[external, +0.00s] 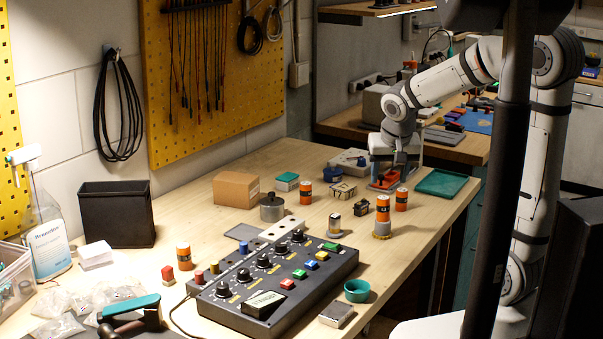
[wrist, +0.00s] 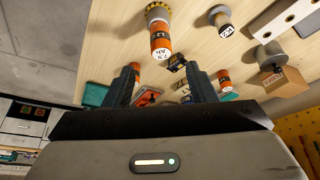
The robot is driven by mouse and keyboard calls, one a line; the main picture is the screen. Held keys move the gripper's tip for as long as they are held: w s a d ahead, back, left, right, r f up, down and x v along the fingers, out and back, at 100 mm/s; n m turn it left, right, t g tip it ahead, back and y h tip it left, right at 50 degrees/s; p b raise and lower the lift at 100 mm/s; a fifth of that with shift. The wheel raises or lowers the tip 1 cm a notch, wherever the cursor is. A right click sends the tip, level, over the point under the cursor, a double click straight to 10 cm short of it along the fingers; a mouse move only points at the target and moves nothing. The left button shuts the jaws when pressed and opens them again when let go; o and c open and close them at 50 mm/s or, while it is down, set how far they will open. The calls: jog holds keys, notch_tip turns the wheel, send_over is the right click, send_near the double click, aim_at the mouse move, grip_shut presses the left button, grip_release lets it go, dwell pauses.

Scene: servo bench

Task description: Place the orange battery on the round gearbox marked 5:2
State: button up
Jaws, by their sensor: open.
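Several orange batteries stand on the bench, and I cannot tell which one is meant. One orange battery (external: 383,207) stands upright on a round grey gearbox (external: 383,231) with a yellowish base. In the wrist view this battery (wrist: 160,42) sits ahead of my fingers, with its gearbox (wrist: 158,14) beyond it. Its gearbox marking is not legible. Another orange battery (external: 402,199) stands just right of it, and others stand further left.
A small dark block (external: 361,208) and a labelled cylinder (external: 334,224) stand nearby. A control box (external: 275,290) with knobs fills the front.

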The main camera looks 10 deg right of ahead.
jog(key=s+d+n+g, duration=0.1)
jog(key=s+d, duration=1.1)
jog(key=s, duration=0.1)
jog(key=shift+s+d+f+n+g+y, duration=0.15)
jog(key=shift+d+f+n+g+y, duration=0.05)
jog(key=shift+n+g+y, duration=0.2)
